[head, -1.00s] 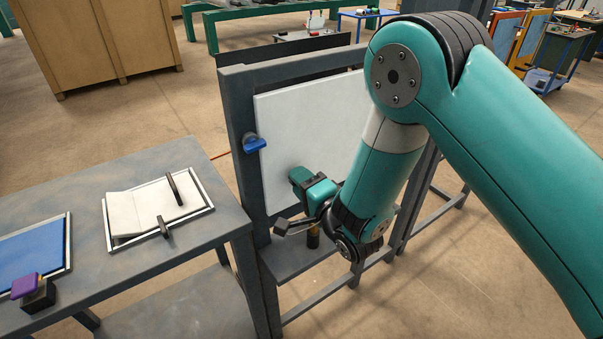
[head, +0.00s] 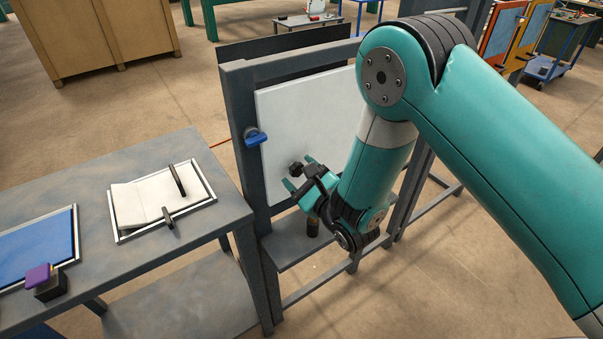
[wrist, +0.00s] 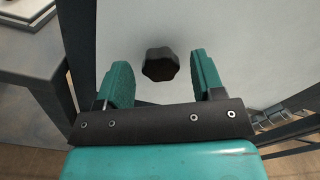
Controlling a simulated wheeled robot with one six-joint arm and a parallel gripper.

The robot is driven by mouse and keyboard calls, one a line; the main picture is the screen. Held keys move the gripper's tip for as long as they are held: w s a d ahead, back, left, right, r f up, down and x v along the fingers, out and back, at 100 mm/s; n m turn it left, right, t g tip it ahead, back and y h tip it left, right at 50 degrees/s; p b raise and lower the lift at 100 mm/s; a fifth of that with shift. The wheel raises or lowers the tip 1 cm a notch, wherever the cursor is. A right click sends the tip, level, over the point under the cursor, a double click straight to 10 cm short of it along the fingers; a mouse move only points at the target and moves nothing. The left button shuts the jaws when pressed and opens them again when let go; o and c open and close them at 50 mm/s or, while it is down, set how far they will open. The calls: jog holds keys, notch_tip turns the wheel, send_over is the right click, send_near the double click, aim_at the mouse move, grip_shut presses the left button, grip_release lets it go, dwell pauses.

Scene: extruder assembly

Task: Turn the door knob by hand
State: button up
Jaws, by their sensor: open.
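The dark lobed door knob (head: 296,168) is on the white door panel (head: 305,115). It also shows in the wrist view as a black knob (wrist: 161,64) against the pale panel. My gripper (head: 299,172) is open at the panel, with its green fingers apart. In the wrist view, my gripper (wrist: 161,73) has one finger on each side of the knob, with visible gaps between. Neither finger appears to touch it. I cannot tell exactly how deep the knob sits between the fingers.
A blue latch-like piece (head: 256,137) sits on the left post of the grey frame (head: 243,165). A grey table (head: 130,255) at left carries an open book in a tray. My arm hides the panel's right part.

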jog(key=v, duration=0.6)
dwell(0.3)
